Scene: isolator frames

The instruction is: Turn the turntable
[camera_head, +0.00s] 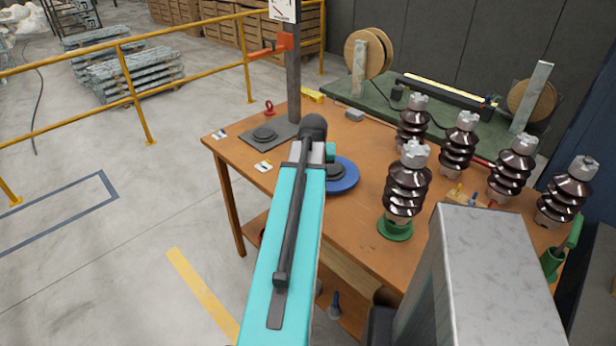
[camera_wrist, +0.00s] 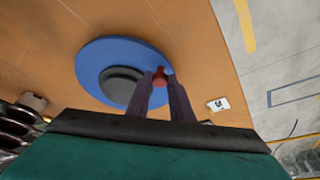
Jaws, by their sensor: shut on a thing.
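The blue turntable (camera_head: 345,184) lies flat on the wooden workbench, partly hidden behind my arm in the head view. In the wrist view the turntable (camera_wrist: 88,58) shows as a blue disc with a dark round hub (camera_wrist: 119,84) in its middle. A small red knob (camera_wrist: 160,77) stands at the disc's rim. My gripper (camera_wrist: 161,85) is over that rim, its two dark fingers shut on the red knob. In the head view the fingers and the knob are hidden by my arm.
Several brown ribbed insulators (camera_head: 407,185) stand on the right of the workbench (camera_head: 365,225). Small marked cards (camera_head: 263,167) lie near the left edge.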

